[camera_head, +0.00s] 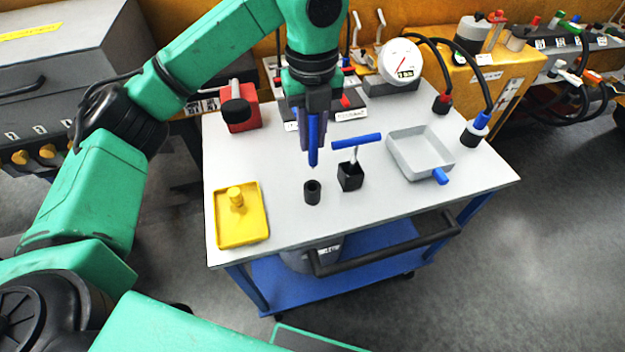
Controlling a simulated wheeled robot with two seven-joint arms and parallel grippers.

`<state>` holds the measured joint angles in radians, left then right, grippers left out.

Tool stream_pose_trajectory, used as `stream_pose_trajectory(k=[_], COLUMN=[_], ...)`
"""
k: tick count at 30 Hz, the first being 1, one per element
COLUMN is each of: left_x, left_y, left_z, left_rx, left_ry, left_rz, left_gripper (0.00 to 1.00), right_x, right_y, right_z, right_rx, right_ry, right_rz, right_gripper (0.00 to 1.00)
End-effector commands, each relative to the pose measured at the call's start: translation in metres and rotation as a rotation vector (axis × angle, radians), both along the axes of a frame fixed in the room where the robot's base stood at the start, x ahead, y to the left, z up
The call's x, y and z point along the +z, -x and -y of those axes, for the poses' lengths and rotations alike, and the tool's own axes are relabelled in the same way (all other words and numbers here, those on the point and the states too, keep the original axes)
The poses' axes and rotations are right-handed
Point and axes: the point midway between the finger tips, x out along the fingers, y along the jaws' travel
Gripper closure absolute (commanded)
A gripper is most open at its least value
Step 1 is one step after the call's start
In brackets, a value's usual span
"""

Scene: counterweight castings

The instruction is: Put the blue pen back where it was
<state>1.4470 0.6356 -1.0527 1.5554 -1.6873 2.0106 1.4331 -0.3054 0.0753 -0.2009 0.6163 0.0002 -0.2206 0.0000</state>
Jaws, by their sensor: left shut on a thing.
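My left gripper (312,124) points down over the white cart top, shut on the blue pen (314,152). The pen hangs upright between the fingers, its lower end sticking out below them. A small round black holder (312,193) with an open top stands on the cart below the pen, apart from it. Just right of it is a square black holder (350,178) with a blue-handled T-shaped tool (356,142) standing in it. My right gripper is not in view.
A yellow tray (255,233) with a knob lies at the front left of the cart top (290,225). A grey tray (440,150) with a blue handle sits on the right. A red block (243,124) with a black knob and a round gauge (400,62) stand behind.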

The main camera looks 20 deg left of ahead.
Motion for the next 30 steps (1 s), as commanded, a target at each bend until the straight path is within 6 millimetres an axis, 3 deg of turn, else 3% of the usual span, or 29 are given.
stream_pose_trajectory(k=[3, 6, 12, 16, 24, 25, 26, 27, 30], left_x=[-0.036, -0.058, -0.085, -0.110, -0.120, -0.120, -0.120, -0.120, -0.120], left_y=[0.001, 0.000, 0.000, 0.000, -0.001, -0.001, -0.001, -0.001, -0.001], left_z=[-0.001, -0.001, -0.001, 0.000, 0.000, 0.000, 0.000, 0.000, 0.000], left_rx=[0.000, 0.001, 0.001, 0.000, -0.001, -0.001, -0.001, -0.001, -0.001], left_ry=[-0.001, -0.001, -0.001, 0.000, 0.001, 0.001, 0.001, 0.000, 0.000], left_rz=[-0.006, -0.003, -0.002, -0.002, 0.001, 0.001, 0.001, 0.001, 0.001], left_gripper=[1.00, 1.00, 1.00, 1.00, 1.00, 0.66, 0.55, 0.48, 0.48], right_x=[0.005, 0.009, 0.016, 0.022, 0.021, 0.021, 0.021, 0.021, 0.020], right_y=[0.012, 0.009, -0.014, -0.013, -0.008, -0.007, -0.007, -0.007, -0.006], right_z=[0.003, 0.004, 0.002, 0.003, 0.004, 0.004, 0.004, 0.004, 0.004], right_rx=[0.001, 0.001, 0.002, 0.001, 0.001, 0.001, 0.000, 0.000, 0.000], right_ry=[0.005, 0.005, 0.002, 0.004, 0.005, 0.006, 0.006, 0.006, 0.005], right_rz=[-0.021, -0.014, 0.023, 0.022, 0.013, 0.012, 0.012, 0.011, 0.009], right_gripper=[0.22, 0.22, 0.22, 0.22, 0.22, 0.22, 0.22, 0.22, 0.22])
